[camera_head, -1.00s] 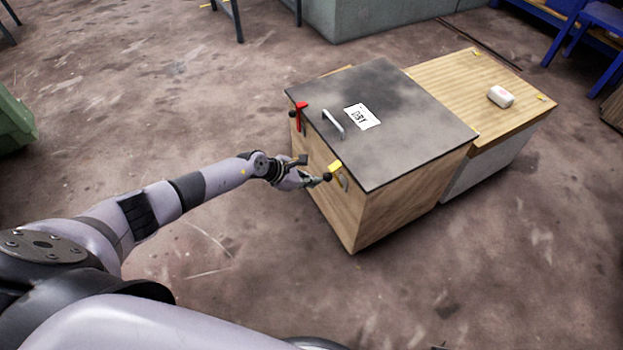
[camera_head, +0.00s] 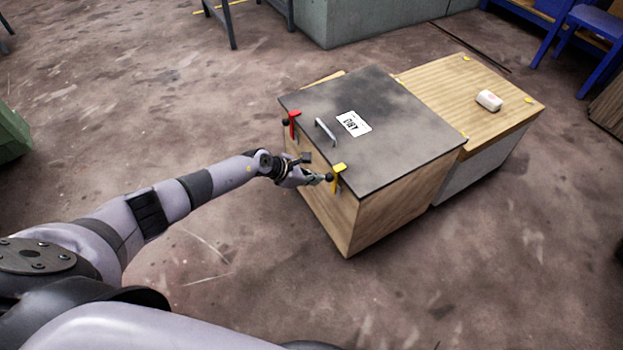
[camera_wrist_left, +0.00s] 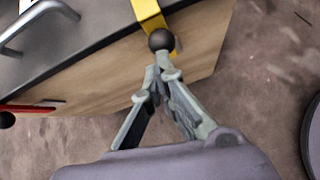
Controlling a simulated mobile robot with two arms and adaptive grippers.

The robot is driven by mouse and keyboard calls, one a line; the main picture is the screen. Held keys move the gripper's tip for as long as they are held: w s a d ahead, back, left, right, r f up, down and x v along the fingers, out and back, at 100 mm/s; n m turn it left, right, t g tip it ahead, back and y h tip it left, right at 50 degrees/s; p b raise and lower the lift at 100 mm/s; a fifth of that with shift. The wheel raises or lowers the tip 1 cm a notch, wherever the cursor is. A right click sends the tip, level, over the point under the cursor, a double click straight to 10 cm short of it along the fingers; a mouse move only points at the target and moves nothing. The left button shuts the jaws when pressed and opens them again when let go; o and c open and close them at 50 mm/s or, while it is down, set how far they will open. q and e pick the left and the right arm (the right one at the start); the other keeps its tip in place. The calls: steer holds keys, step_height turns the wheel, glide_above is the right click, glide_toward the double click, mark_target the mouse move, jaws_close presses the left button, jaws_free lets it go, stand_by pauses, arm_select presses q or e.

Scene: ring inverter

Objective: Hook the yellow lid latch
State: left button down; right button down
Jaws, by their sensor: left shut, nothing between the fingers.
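The yellow lid latch (camera_head: 338,174) is on the front face of the wooden box (camera_head: 400,205), near its right front corner. Its upper end lies at the edge of the dark lid (camera_head: 400,140). In the left wrist view the yellow latch (camera_wrist_left: 150,16) reaches over the lid edge and has a black ball knob (camera_wrist_left: 161,40) at its lower part. My left gripper (camera_head: 325,178) is shut and empty, its fingertips (camera_wrist_left: 158,74) right at the knob; I cannot tell if they touch it. My right gripper is not in view.
A red latch (camera_head: 293,122) is on the box's left front side. A metal handle (camera_head: 326,132) and a paper label (camera_head: 354,123) are on the lid. A light wooden table (camera_head: 450,85) with a small white object (camera_head: 489,100) adjoins behind. The floor in front is clear.

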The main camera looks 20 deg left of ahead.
arm_select(q)
steer(key=shift+w, duration=0.1)
steer(key=shift+r, duration=0.1)
stand_by(0.5)
steer(key=v, duration=1.2)
steer(key=shift+d, duration=0.1)
